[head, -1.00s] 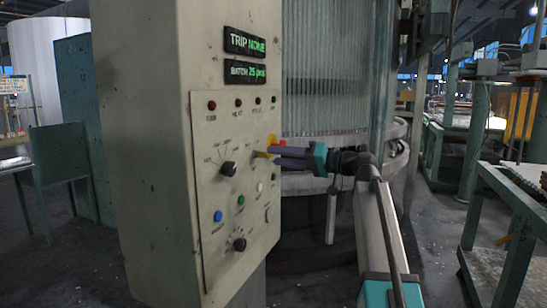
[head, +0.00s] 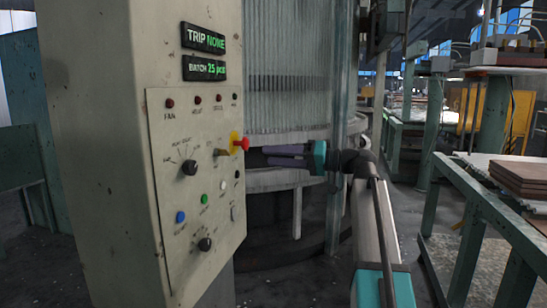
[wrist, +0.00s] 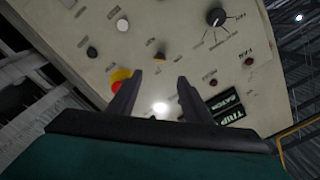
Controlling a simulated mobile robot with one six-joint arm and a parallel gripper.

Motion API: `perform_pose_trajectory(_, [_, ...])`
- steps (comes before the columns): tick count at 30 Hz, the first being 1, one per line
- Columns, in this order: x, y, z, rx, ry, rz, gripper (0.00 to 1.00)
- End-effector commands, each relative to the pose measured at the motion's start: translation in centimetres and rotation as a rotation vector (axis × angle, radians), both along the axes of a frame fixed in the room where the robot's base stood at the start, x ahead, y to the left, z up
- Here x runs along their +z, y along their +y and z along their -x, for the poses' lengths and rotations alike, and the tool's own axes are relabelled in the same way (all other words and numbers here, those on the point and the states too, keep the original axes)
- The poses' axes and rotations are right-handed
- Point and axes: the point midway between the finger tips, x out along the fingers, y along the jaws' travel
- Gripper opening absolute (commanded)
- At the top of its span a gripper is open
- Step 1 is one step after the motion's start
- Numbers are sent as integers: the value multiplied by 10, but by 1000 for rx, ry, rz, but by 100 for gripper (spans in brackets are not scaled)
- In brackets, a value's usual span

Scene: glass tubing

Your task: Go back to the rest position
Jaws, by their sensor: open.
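My gripper (head: 284,156) is in front of the control panel (head: 165,235), to the right of its right edge in the head view. Its two dark fingers are apart with nothing between them. In the wrist view my gripper (wrist: 157,85) points at the panel face, with a gap between the fingertips. A red mushroom button (head: 241,143) on a yellow base stands out from the panel's right side. It also shows in the wrist view (wrist: 121,76), partly behind the left finger. The fingers do not appear to touch the panel.
The display reads TRIP NONE (head: 203,38) and BATCH 25 pcs (head: 204,68). A round machine with glass tubes (head: 290,70) stands behind my arm. A green-framed table (head: 440,180) with brown stacked boards (head: 522,178) is at the right. Dark floor shows between.

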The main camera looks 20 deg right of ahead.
Motion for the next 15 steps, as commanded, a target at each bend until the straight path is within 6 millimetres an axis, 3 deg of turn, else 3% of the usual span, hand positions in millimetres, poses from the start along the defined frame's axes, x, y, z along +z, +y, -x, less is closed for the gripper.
perform_pose_trajectory(10, [-1, 0, -1, -1, 3, 1, 45])
perform_pose_trajectory(15, [-20, 3, -7, -5, 34, 5, 45])
